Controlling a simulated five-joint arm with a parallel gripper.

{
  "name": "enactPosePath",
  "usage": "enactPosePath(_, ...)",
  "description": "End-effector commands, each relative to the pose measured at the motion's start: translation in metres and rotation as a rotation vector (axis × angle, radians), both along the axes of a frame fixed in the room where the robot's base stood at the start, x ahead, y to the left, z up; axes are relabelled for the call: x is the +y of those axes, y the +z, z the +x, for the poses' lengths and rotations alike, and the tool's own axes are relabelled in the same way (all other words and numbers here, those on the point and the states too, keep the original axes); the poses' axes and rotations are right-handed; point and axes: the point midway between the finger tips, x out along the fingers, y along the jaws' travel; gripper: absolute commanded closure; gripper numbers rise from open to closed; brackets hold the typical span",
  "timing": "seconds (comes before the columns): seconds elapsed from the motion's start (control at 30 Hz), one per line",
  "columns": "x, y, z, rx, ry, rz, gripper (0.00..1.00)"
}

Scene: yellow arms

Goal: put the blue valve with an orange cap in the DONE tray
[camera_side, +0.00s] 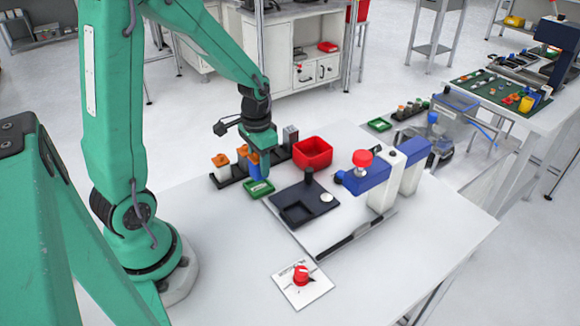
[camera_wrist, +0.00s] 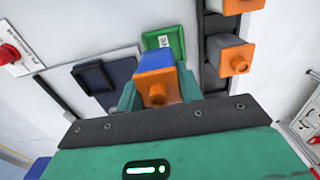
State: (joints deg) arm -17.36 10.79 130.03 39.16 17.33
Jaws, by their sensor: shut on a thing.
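The blue valve with an orange cap (camera_wrist: 157,84) is held between the fingers of my gripper (camera_wrist: 153,98), with its orange end towards the wrist camera. In the side view my gripper (camera_side: 260,168) points down with the valve partly hidden between its fingers. A small green tray with a white label (camera_wrist: 166,41) lies just beyond the valve in the wrist view. In the side view this green tray (camera_side: 261,189) is directly below my gripper. I cannot read its label, nor tell whether the valve touches it.
A red bin (camera_side: 312,153), a dark fixture plate (camera_side: 299,205) and a blue-and-white machine (camera_side: 366,180) stand to the right. The front table is mostly clear.

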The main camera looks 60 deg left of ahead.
Motion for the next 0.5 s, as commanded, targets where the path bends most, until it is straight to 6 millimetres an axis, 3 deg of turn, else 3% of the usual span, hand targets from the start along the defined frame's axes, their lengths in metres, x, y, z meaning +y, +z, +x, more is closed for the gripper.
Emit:
enactPosePath(0.13, 0.009, -0.006, 0.001, 0.001, 0.001, 0.0, 0.92)
enactPosePath(0.5, 0.01, -0.016, 0.002, 0.002, -0.001, -0.001, 0.92)
